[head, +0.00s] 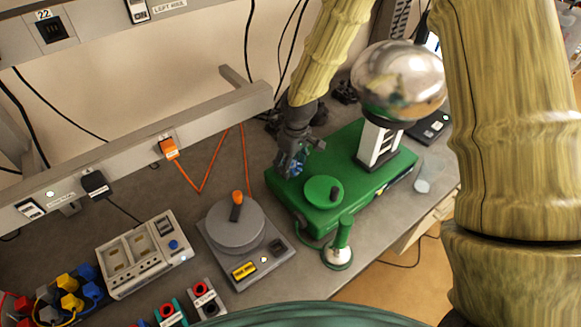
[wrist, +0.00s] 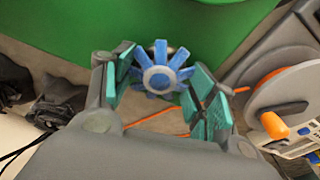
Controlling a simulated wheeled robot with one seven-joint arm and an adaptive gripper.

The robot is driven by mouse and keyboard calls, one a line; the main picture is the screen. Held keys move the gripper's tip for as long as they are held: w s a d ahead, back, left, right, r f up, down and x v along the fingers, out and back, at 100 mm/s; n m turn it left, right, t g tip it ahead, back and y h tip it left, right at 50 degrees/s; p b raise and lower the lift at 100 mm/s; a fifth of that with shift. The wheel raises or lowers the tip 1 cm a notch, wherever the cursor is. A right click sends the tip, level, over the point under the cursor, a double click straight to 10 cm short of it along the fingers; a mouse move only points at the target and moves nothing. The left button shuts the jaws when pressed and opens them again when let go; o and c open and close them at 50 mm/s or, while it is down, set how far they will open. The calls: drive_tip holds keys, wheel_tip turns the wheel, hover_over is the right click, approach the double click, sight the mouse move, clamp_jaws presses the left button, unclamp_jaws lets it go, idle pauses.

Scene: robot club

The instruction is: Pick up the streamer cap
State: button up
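The streamer cap appears to be a blue, star-shaped piece with a pale round hub (wrist: 160,78). In the wrist view it lies between the teal-padded fingers of my gripper (wrist: 166,70), near their tips. The fingers stand apart on either side of it, and I see no clear grip on it. In the head view my gripper (head: 297,160) is at the back left corner of the green box, and only a bit of blue shows among its fingers. What the cap rests on is hidden.
The green generator base (head: 350,190) carries a white column and a silver dome (head: 398,80) close right of my arm. A grey turntable device (head: 238,228) with an orange knob stands to the left.

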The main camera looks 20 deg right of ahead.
drive_tip(key=c, duration=1)
drive_tip(key=shift+r, duration=0.1)
